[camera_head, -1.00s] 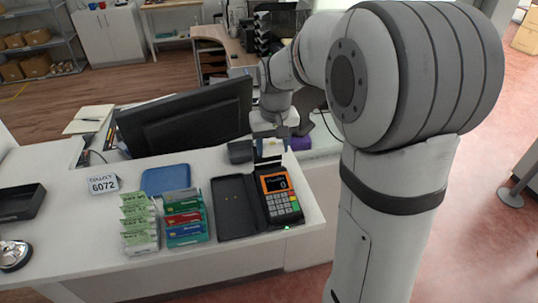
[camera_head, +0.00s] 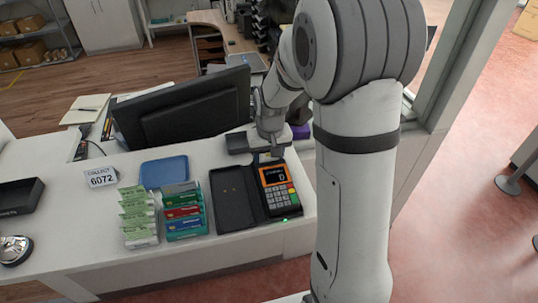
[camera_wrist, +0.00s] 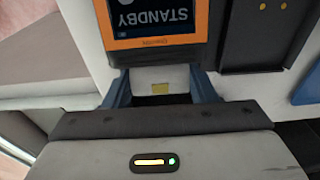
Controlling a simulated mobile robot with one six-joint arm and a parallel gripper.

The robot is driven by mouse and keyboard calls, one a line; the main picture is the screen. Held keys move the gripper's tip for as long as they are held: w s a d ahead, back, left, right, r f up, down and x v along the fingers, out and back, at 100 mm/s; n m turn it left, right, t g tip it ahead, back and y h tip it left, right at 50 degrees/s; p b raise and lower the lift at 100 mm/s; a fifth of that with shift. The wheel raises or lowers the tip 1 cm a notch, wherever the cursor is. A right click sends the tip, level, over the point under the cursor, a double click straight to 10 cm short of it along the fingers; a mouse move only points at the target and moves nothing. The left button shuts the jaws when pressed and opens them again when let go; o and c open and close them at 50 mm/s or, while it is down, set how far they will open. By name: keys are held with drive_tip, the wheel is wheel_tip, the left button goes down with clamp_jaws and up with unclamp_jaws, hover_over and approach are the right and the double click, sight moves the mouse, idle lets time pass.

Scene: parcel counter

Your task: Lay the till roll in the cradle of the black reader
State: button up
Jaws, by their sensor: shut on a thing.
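The black reader (camera_head: 278,190) stands near the right end of the counter, with an orange-framed screen and a keypad. In the wrist view its orange-framed screen (camera_wrist: 153,20) shows upside down, just beyond my fingers. My gripper (camera_head: 270,155) is low at the reader's back end. The roll is mostly hidden in the head view. I cannot tell whether it touches the cradle, which is not clearly visible.
An open black tray (camera_head: 234,199) lies left of the reader. Further left are card racks (camera_head: 182,212), green packets (camera_head: 138,217), a blue tray (camera_head: 164,173) and a number sign (camera_head: 101,177). A monitor (camera_head: 190,107) stands close behind. Bare counter lies in front.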

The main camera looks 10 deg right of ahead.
drive_tip(key=o, duration=1)
drive_tip(key=shift+c, duration=0.2)
wheel_tip(320, 180, up, 12)
drive_tip(key=s+f+b, duration=0.1)
drive_tip(key=s, duration=0.1)
drive_tip(key=s+r+t, duration=0.1)
drive_tip(key=s, duration=1.8)
drive_tip(key=shift+s+t, duration=0.35)
drive_tip(key=shift+t, duration=0.05)
drive_tip(key=shift+r, duration=0.1)
drive_tip(key=shift+c, duration=0.5)
